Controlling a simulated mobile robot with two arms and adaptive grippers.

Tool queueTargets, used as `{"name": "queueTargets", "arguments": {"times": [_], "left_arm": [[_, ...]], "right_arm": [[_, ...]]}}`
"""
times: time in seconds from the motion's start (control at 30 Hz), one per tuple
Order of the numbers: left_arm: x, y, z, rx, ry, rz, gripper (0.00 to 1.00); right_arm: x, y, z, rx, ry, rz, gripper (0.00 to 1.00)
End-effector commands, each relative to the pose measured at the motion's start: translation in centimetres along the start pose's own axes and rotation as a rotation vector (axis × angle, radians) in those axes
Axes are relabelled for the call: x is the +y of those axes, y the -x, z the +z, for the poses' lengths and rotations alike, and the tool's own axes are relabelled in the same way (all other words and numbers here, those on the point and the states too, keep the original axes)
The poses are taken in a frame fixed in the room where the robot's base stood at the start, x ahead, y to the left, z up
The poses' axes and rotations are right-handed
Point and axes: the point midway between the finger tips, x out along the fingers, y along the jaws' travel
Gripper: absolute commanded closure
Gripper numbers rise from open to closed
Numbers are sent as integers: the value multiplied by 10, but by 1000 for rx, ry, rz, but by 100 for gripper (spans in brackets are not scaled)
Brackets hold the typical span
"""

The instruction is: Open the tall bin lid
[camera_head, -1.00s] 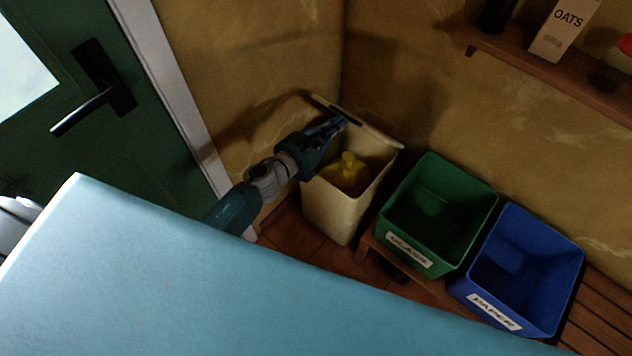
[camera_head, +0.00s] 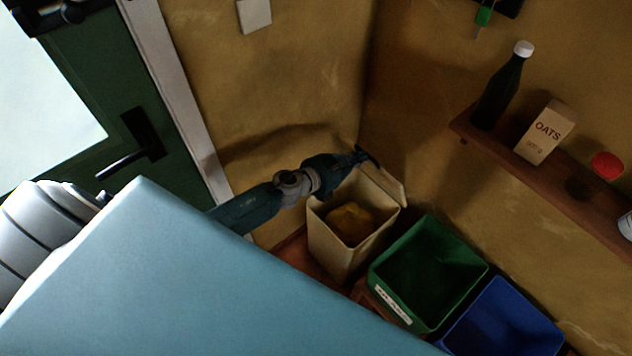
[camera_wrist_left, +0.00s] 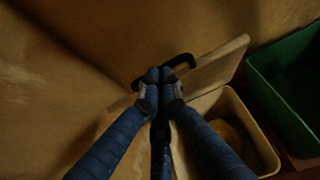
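The tall cream bin (camera_head: 333,246) stands in the corner with its mouth open and something yellow inside. Its lid (camera_head: 388,187) stands raised at the back of the bin, near the wall, and also shows in the left wrist view (camera_wrist_left: 222,66). A dark handle (camera_wrist_left: 181,61) is on the lid. My left gripper (camera_head: 362,156) reaches over the bin to the lid's upper edge. In the left wrist view its fingertips (camera_wrist_left: 159,75) are together at the handle, which shows on both sides of them; I see no part clasped between them. My right gripper is not in view.
A green bin (camera_head: 400,262) and a blue bin (camera_head: 505,325) stand to the right of the tall bin. A pale blue surface (camera_head: 190,290) fills the foreground. A shelf (camera_head: 545,172) with a bottle and an oats carton is on the right wall. A green door is at left.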

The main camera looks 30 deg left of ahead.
Motion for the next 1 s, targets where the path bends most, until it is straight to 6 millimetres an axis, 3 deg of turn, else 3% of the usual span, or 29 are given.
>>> {"name": "queueTargets", "arguments": {"times": [0.2, 0.5, 0.7, 1.0], "left_arm": [[0, -37, 38, -5, -1, 1, 100], [0, -85, 64, -3, -1, 1, 100], [0, -100, 73, -2, -1, 1, 100], [0, -104, 77, -1, 0, 2, 100]], "right_arm": [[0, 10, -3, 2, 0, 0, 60], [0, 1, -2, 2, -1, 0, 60], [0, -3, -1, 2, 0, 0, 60], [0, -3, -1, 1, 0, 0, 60]]}}
